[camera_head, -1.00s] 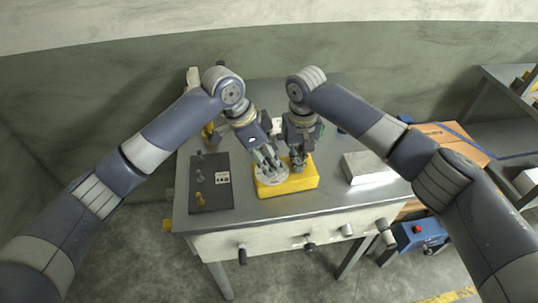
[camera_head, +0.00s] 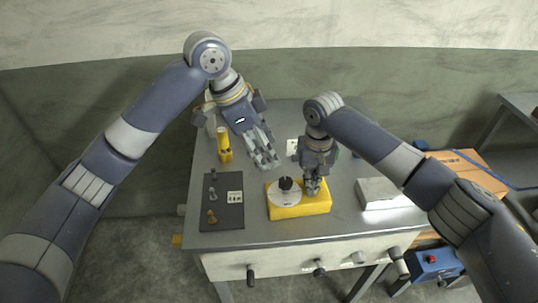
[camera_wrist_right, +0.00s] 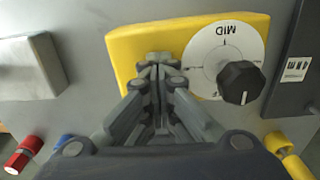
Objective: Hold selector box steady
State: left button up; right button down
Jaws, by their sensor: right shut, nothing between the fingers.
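The yellow selector box (camera_head: 315,205) lies on the grey table. Its white dial plate and black knob (camera_head: 286,183) are on its left part. In the right wrist view the box (camera_wrist_right: 125,45) shows the word MID on the dial (camera_wrist_right: 205,50), and the knob (camera_wrist_right: 240,82) has a white line pointing away from MID. My right gripper (camera_head: 312,190) is shut and empty, its fingertips over the box's right part beside the dial, at or just above the surface. My left gripper (camera_head: 264,163) is above and behind the box, clear of the knob; its finger gap is unclear.
A dark panel (camera_head: 235,215) with small knobs lies left of the box. A yellow cylinder (camera_head: 224,146) stands behind it. A pale metal block (camera_head: 380,193) lies to the right. Several handles stick out of the table's front. Bare tabletop surrounds the box.

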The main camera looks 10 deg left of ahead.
jog(key=shift+s+d+f, duration=0.1)
jog(key=shift+f, duration=0.2)
jog(key=shift+w+r, duration=0.15)
jog(key=shift+r, duration=0.45)
jog(key=shift+w+r, duration=0.15)
jog(key=shift+r, duration=0.4)
jog(key=shift+s+r, duration=0.15)
jog(key=shift+r, duration=1.3)
jog(key=shift+r, duration=0.1)
jog(key=shift+r, duration=1.45)
jog(key=shift+r, duration=1.4)
jog(key=shift+r, duration=0.1)
